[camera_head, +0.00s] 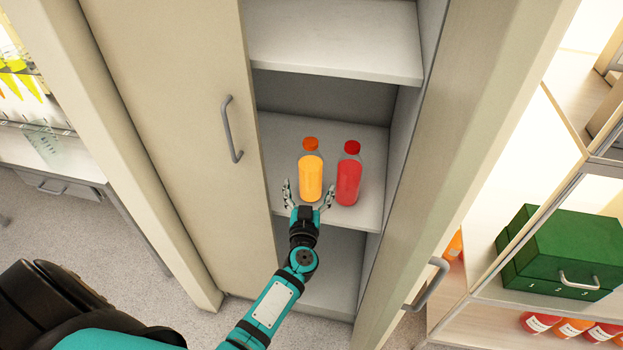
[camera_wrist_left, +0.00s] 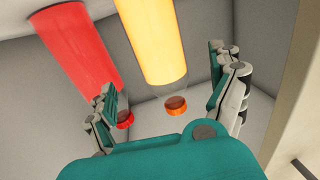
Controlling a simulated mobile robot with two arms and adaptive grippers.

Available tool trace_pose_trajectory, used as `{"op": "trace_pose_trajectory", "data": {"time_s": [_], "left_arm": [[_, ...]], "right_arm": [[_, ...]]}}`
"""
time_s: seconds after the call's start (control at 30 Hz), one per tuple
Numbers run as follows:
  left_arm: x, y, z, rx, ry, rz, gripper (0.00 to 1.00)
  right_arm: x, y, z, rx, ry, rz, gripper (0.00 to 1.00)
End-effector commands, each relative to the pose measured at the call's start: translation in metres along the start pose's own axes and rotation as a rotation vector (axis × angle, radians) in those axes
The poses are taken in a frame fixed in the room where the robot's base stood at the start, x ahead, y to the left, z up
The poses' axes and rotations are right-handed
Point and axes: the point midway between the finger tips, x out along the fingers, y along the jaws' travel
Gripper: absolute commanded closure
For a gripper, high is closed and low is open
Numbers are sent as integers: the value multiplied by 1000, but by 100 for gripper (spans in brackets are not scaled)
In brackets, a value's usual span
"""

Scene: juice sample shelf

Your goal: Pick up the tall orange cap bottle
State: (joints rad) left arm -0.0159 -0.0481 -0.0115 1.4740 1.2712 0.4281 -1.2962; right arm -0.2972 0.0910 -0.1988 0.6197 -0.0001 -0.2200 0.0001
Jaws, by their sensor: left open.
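The orange cap bottle (camera_head: 311,176), filled with yellow-orange juice, stands upright on the middle shelf in the head view. A red bottle with a red cap (camera_head: 348,178) stands close to its right. My left gripper (camera_head: 309,190) is open at the shelf's front, its fingers spread on either side of the orange cap bottle's lower part. In the left wrist view, the yellow bottle body (camera_wrist_left: 151,38) shows between the open fingers (camera_wrist_left: 172,88), and the red bottle (camera_wrist_left: 77,55) is beside the left-hand finger. Whether any finger touches a bottle cannot be told. My right gripper is not in view.
The bottles stand on the middle shelf (camera_head: 283,150) of a cabinet, with an upper shelf (camera_head: 335,45) above. An open door (camera_head: 455,150) is at the right. A green box (camera_head: 565,250) sits farther right.

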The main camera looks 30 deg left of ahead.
Motion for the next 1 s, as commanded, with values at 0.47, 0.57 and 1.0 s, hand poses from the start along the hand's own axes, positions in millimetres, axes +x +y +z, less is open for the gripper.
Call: {"op": "trace_pose_trajectory", "data": {"time_s": [0.47,0.57,1.0], "left_arm": [[53,-2,7,-1,3,-1,7],[66,-2,5,-1,1,0,7],[75,-2,2,0,-1,1,20]], "right_arm": [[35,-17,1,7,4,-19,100],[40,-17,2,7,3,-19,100],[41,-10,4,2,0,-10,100]]}}
